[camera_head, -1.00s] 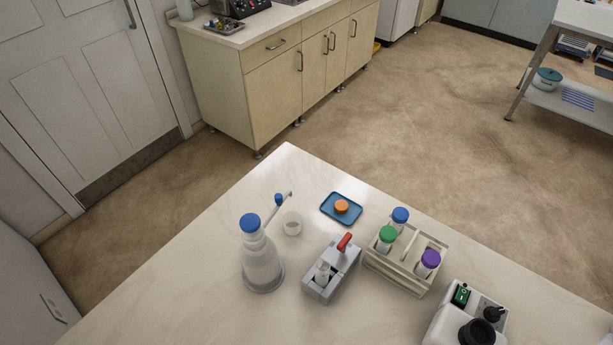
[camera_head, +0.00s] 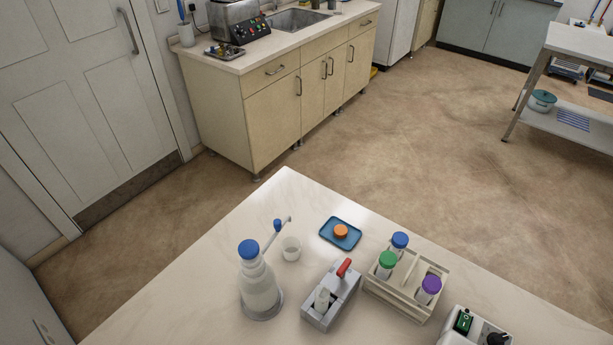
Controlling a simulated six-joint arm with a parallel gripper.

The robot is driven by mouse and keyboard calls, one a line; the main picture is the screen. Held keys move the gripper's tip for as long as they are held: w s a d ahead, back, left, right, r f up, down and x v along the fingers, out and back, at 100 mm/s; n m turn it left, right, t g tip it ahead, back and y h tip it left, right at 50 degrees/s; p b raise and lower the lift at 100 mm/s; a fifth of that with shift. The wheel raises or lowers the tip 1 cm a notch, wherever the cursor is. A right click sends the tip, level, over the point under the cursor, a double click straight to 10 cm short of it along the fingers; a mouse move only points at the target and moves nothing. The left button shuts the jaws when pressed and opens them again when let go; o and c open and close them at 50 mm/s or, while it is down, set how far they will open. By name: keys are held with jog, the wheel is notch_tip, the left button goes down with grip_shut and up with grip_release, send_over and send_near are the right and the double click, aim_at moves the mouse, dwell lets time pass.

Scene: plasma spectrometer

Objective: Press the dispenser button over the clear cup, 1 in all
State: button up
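The dispenser (camera_head: 261,290) is a clear bottle with a blue cap, standing upright on a round grey base on the pale table. A thin spout reaches from it up and to the right, with a small blue button (camera_head: 277,224) near its outer end. The clear cup (camera_head: 291,248) stands on the table just right of the bottle, close below the spout's end. My gripper is not in view, and no part of my arm shows.
A blue tray (camera_head: 341,233) with an orange cap lies right of the cup. A grey holder with a red lever (camera_head: 332,296), a tube rack (camera_head: 407,287) with capped tubes, and a white device (camera_head: 473,329) stand further right. The table (camera_head: 170,303) is clear left of the bottle.

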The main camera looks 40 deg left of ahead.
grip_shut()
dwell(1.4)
